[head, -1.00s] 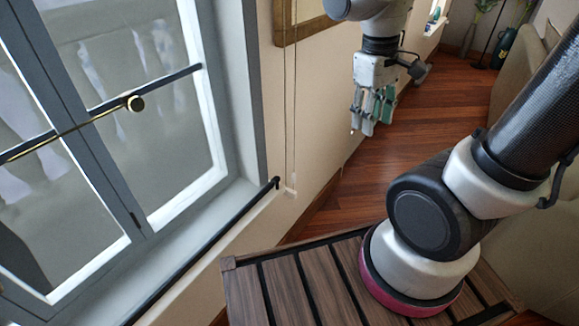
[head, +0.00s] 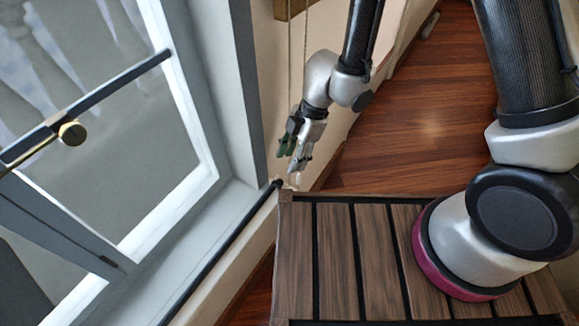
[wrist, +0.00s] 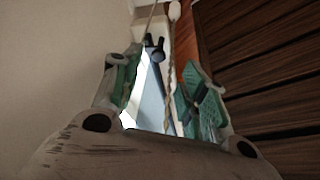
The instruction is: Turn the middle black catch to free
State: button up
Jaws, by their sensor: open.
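My gripper (head: 294,150) is open, with green pads on its fingers, and points down beside the wall to the right of the window. In the wrist view its open fingers (wrist: 162,62) frame a pale cord and a bright strip. A small black fitting (wrist: 156,48) shows beyond the fingertips, apart from them. In the head view a black knobbed end (head: 277,184) of a long dark rail sits just below the gripper. I cannot tell which of these is the middle black catch, or how it is turned.
The window (head: 150,150) at left has a dark crossbar with a brass knob (head: 72,133). Thin cords (head: 290,60) hang by the wall close to my gripper. A slatted wooden surface (head: 335,260) lies below my arm.

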aim_at(280, 181)
jog(key=x, duration=0.7)
jog(key=shift+s+a+f, duration=0.25)
jog(key=shift+a, duration=0.15)
grip_shut()
